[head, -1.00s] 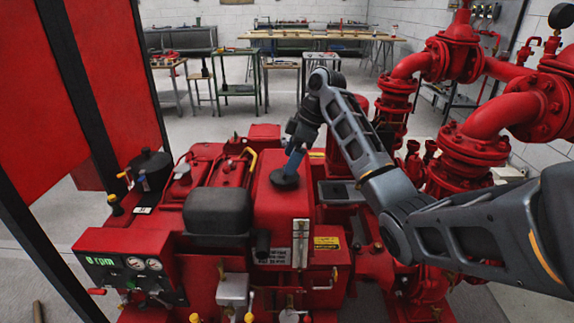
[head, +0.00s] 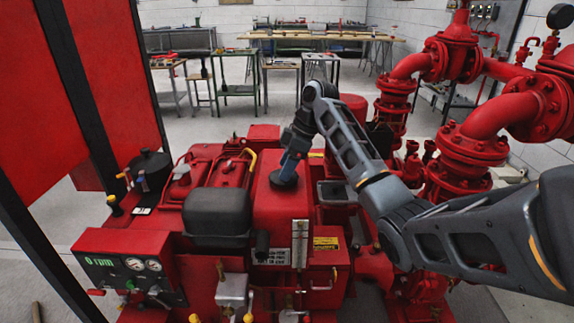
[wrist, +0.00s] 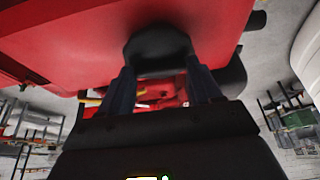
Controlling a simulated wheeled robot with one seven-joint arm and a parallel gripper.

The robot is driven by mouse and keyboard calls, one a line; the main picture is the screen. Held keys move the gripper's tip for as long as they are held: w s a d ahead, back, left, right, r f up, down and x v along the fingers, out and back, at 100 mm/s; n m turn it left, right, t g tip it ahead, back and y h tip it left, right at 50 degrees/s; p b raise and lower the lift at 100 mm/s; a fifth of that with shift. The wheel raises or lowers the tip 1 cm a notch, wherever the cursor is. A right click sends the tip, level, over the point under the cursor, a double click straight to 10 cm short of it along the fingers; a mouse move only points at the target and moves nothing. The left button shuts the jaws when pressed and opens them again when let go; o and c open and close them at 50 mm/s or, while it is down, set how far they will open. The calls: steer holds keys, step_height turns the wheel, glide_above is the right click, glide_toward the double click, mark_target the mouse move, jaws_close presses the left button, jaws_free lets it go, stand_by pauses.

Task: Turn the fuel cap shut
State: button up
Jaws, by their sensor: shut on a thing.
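The dark round fuel cap (head: 284,180) sits on top of the red fuel tank (head: 268,215) near the middle of the head view. My gripper (head: 291,168) reaches down onto it from above, slightly tilted. In the wrist view the black cap (wrist: 160,48) lies between the two blue-grey fingers of my gripper (wrist: 164,80), which are shut on it. The cap's far side and its seat on the tank are hidden.
A black air-cleaner housing (head: 217,215) stands left of the tank. A gauge panel (head: 130,272) is at the lower left. Thick red pipes (head: 480,130) rise at the right. Workbenches (head: 320,38) stand far back, with open floor before them.

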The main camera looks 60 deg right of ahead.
steer(key=shift+c, duration=1.2)
steer(key=shift+r+p, duration=0.1)
steer(key=shift+p, duration=0.2)
steer(key=shift+a+r+m+p, duration=0.1)
steer(key=shift+m+p, duration=0.5)
steer(key=m+h+p, duration=0.1)
steer(key=m+p, duration=0.2)
steer(key=p, duration=0.1)
steer(key=shift+a+r+t, duration=0.1)
steer(key=shift+a+t, duration=0.05)
steer(key=shift+t, duration=0.25)
steer(key=m+h+p, duration=0.2)
steer(key=m+p, duration=0.2)
steer(key=shift+a+m+p, duration=0.15)
steer(key=shift+m+p, duration=0.15)
steer(key=shift+p, duration=0.05)
steer(key=m+h+p, duration=0.1)
steer(key=m, duration=0.1)
steer(key=m+g+p, duration=0.1)
steer(key=m, duration=0.1)
steer(key=shift+a+f+m+h, duration=0.2)
steer(key=shift+m+h, duration=0.1)
steer(key=shift+h, duration=0.1)
steer(key=shift+w+m+g+h, duration=0.1)
steer(key=shift+m+g+h, duration=0.25)
steer(key=shift+m, duration=0.75)
steer(key=shift+w+m+g+h, duration=0.1)
steer(key=shift+m+g+h, duration=0.2)
steer(key=shift+m, duration=0.8)
